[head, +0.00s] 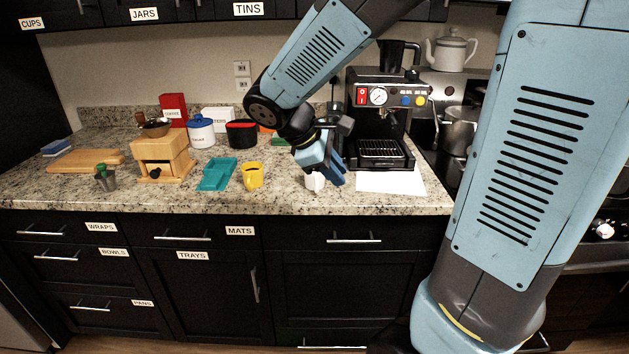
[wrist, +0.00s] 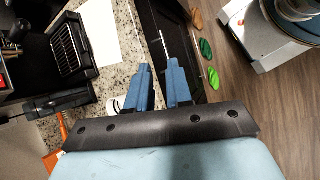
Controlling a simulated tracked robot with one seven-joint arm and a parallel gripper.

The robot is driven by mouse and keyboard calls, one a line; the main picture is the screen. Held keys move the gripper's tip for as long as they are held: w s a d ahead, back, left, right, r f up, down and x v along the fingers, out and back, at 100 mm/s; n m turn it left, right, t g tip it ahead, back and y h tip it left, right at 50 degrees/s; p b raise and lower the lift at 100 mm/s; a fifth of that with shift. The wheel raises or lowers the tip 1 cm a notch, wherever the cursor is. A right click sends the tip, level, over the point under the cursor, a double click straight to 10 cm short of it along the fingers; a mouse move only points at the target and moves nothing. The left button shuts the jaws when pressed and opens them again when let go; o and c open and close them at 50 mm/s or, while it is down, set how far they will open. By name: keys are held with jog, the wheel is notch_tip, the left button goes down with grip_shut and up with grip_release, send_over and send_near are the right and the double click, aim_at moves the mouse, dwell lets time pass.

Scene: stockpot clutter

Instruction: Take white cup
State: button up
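The white cup (head: 315,182) stands on the granite counter near its front edge, below my gripper (head: 335,180) in the head view. My gripper's blue fingers come down just right of the cup and cover part of its right side. In the wrist view, the two fingers of my gripper (wrist: 160,68) are apart, with nothing between them. A white piece, likely the cup (wrist: 114,106), shows partly behind the left finger there. I cannot tell whether finger and cup touch.
A coffee machine (head: 381,120) stands behind and right, with a white sheet (head: 391,181) before it. A yellow mug (head: 252,176) and teal tray (head: 217,175) lie left of the cup. The counter front edge is close.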

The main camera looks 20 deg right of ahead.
jog(key=w+a+f+n+t+h, duration=0.1)
jog(key=w+a+f+n+h, duration=0.2)
jog(key=w+a+f+n, duration=0.25)
jog(key=n+t+h, duration=0.2)
jog(key=n+t, duration=0.1)
jog(key=n, duration=0.2)
send_near(317, 186)
jog(key=x, duration=0.5)
jog(key=shift+w+f, duration=0.1)
jog(key=shift+w, duration=0.15)
jog(key=shift+x, duration=2.6)
grip_shut()
